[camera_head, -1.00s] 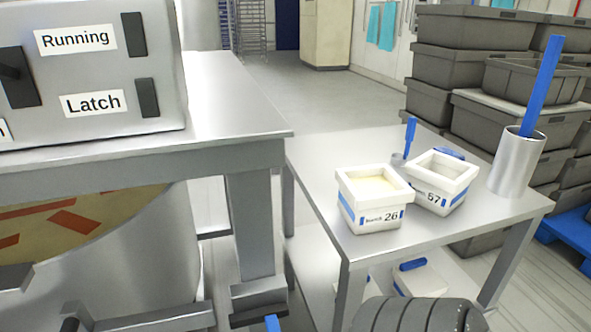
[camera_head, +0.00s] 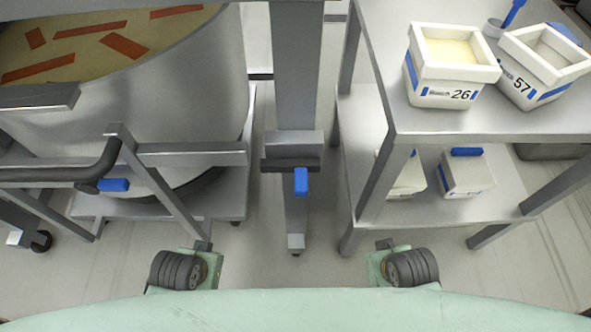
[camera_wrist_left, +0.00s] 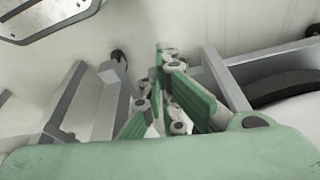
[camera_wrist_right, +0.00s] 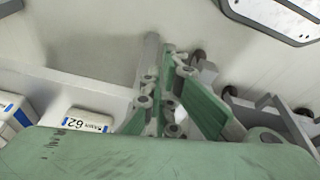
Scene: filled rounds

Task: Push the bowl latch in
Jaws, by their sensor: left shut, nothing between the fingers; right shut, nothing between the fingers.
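A large steel bowl (camera_head: 205,85) with pale dough and reddish strips stands at the left in the head view. A blue tab (camera_head: 113,185) sits at the end of a dark curved bar in front of the bowl. Another blue tab (camera_head: 301,181) sits on a grey post right of the bowl. I cannot tell which of them belongs to the bowl latch. My left gripper (camera_wrist_left: 163,55) is shut and empty in the left wrist view. My right gripper (camera_wrist_right: 168,52) is shut and empty in the right wrist view. Neither gripper shows in the head view, and neither visibly touches a tab.
A steel table (camera_head: 380,100) at the right carries white tubs marked 26 (camera_head: 435,85) and 57 (camera_head: 520,88). More white tubs (camera_head: 467,175) stand on its lower shelf. Grey frame bars (camera_head: 190,155) cross in front of the bowl. Some floor (camera_head: 335,268) is clear before me.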

